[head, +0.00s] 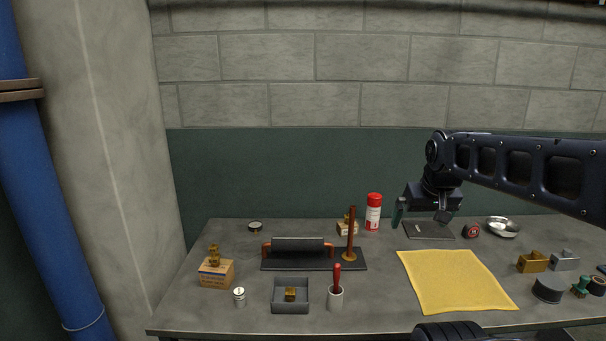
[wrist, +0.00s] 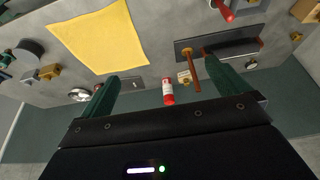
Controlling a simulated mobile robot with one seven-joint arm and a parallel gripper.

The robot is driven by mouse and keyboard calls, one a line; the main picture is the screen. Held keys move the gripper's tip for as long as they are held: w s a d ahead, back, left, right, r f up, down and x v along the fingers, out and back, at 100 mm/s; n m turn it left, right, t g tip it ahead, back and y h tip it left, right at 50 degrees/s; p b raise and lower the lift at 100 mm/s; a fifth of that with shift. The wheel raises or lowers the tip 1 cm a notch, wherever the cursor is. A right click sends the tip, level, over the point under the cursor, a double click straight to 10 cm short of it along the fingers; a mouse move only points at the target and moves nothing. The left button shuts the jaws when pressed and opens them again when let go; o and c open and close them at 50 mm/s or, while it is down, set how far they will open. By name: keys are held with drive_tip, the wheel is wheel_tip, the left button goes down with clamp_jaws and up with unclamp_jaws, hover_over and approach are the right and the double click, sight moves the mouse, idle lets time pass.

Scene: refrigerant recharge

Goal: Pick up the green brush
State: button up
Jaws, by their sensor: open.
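A small green item (head: 580,287) stands near the right end of the table in the head view. It is the only green loose thing I can make out, but it is too small to tell for sure that it is the brush. Green also shows at the left edge of the wrist view (wrist: 6,58). My gripper (head: 421,213) is above the back of the table, well to the left of and behind that green item. Its two green fingers are spread in the wrist view (wrist: 160,72), with nothing between them held.
A yellow cloth (head: 455,281) lies flat right of centre. A red-capped can (head: 373,212) stands at the back near my gripper. A dark round block (head: 547,289), brass block (head: 532,262) and metal bowl (head: 502,227) are at right. A grey tray (head: 291,308) and red-handled tool (head: 337,279) are front left.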

drive_tip(key=shift+w, duration=0.25)
drive_tip(key=shift+w+f, duration=0.15)
drive_tip(key=shift+w, duration=0.05)
drive_tip(key=c, duration=0.4)
drive_tip(key=shift+c, duration=1.2)
drive_tip(key=shift+s, duration=0.15)
